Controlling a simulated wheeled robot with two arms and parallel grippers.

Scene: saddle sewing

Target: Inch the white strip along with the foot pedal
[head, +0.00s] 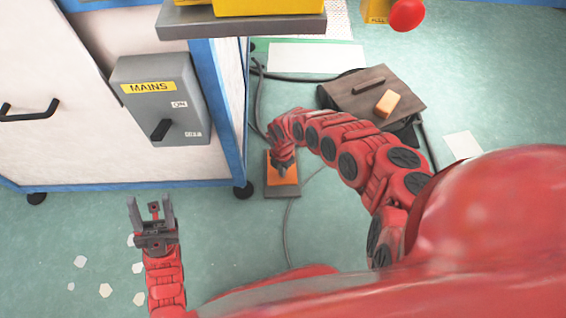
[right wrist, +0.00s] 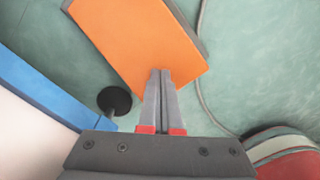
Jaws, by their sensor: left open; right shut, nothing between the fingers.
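The foot pedal (head: 283,182) is an orange plate on a dark base, lying on the floor beside the cabinet's caster. A cable runs from it. My right gripper (head: 284,168) reaches down over the pedal and hides part of it. In the right wrist view its fingers (right wrist: 161,75) are shut with nothing between them, and their tips overlap the near end of the orange pedal plate (right wrist: 140,40). I cannot tell whether they press on it. My left gripper (head: 151,202) is open and empty, in front of the cabinet. I cannot identify the white strip for certain.
A white cabinet (head: 80,130) with blue edges and a grey MAINS switch box (head: 160,100) stands at left. A yellow machine (head: 270,5) sits above on a grey plate. A brown board (head: 372,95) bears an orange block (head: 387,103). White scraps (head: 105,290) lie on the floor.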

